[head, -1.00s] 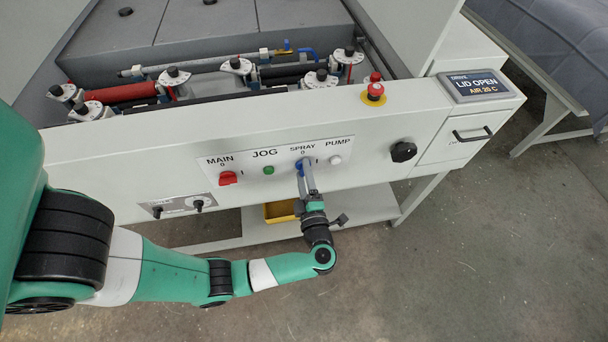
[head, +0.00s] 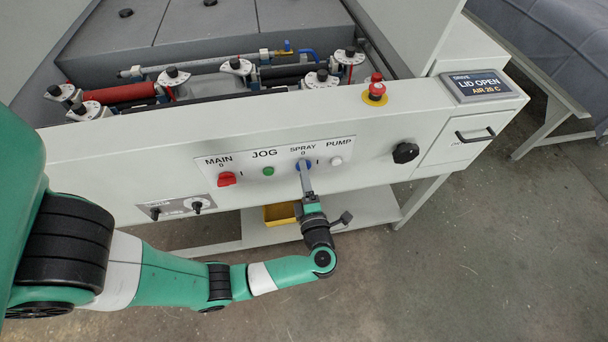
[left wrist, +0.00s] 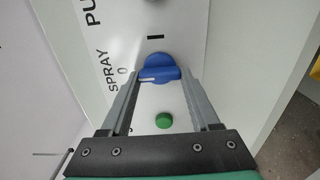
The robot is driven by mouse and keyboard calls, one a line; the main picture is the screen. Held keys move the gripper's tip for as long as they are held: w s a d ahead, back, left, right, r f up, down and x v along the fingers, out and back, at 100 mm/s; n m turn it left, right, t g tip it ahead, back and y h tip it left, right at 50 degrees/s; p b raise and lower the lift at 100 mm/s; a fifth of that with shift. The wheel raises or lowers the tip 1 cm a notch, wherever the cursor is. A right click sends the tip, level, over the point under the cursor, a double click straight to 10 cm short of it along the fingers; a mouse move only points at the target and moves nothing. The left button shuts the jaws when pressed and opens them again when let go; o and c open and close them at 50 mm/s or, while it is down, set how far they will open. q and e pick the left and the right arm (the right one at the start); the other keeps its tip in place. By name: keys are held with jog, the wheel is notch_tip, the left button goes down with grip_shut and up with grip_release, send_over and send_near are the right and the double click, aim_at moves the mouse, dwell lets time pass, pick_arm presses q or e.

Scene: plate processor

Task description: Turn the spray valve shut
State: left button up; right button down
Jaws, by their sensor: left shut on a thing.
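A blue SPRAY knob (head: 304,165) sits on the white front panel (head: 283,163), between a 0 mark and an I mark. My left gripper (head: 306,178) reaches up to it from below. In the left wrist view the knob (left wrist: 160,69) lies between my two fingertips (left wrist: 160,72), which are shut on its ends. The knob's white line is on the side toward the 0. Inside the open machine, a brass fitting with a blue lever (head: 306,53) sits at the end of a grey pipe (head: 190,67). My right gripper is not in view.
A red MAIN knob (head: 227,179), a green JOG button (head: 268,171) and a white PUMP button (head: 336,160) flank the knob. A black knob (head: 405,152) and a red emergency stop (head: 376,90) are further right. A yellow bin (head: 280,213) stands on the shelf below.

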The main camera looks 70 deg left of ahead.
pick_arm(q)
jog(key=o, duration=1.4)
jog(key=shift+c, duration=0.2)
jog(key=s+d, duration=0.1)
jog(key=d, duration=1)
jog(key=shift+s+d+p, duration=0.25)
jog(key=shift+s+p, duration=0.05)
jog(key=shift+s, duration=0.1)
